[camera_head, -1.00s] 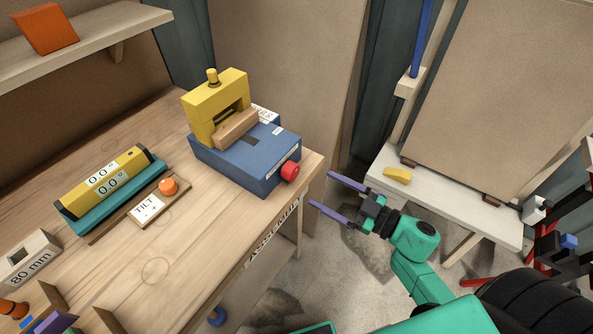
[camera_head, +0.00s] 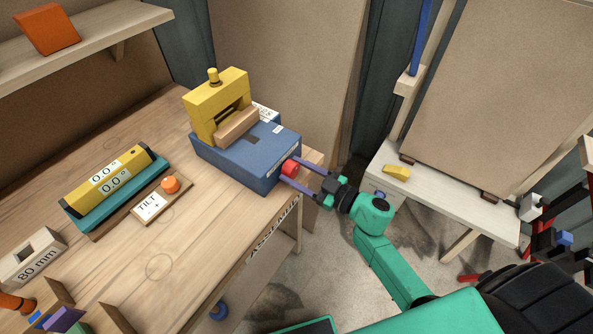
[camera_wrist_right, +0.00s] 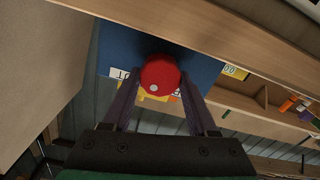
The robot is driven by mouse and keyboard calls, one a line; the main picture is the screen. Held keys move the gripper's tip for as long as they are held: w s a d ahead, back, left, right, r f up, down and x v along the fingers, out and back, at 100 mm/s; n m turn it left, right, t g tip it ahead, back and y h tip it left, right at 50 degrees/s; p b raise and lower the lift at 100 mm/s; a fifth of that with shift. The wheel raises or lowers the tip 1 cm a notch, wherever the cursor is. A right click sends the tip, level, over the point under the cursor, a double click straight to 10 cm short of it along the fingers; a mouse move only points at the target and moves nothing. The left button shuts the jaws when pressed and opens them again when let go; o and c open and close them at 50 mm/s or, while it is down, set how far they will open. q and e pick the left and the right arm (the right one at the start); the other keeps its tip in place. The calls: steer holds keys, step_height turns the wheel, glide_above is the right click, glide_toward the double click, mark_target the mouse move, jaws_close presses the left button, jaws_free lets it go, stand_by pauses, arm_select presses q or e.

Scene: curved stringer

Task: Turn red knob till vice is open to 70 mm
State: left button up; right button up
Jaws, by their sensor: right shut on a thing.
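The vice is a blue block (camera_head: 236,165) with a yellow frame (camera_head: 218,102) on top, standing at the right end of the workbench. A wooden piece (camera_head: 237,126) lies at the yellow frame's front. The red knob (camera_head: 290,168) is on the block's right face. My right gripper (camera_head: 296,173) is shut on the red knob, with a purple finger on either side. In the right wrist view the red knob (camera_wrist_right: 160,75) sits between the two fingers, in front of the blue block (camera_wrist_right: 112,52). The opening of the vice cannot be read. My left gripper is not in view.
On the workbench (camera_head: 190,245) are a yellow level (camera_head: 107,182) reading 0.0, a TILT board with an orange knob (camera_head: 170,184), and an 80 mm block (camera_head: 32,257). A white bench (camera_head: 440,206) with a yellow piece (camera_head: 397,172) stands at the right.

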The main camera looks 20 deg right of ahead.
steer(key=shift+f+n, duration=0.1)
steer(key=shift+n, duration=0.4)
steer(key=n, duration=0.2)
steer(key=shift+n+b, duration=0.3)
steer(key=shift+b, duration=0.1)
steer(key=n+b, duration=0.1)
steer(key=n, duration=0.1)
steer(key=shift+f+n, duration=0.15)
steer(key=shift+n, duration=0.25)
steer(key=n+b, duration=0.2)
steer(key=n, duration=0.2)
steer(key=shift+s+a+f, duration=0.1)
steer(key=shift+n+b, duration=0.7)
steer(key=shift+n, duration=1)
steer(key=o, duration=1.4)
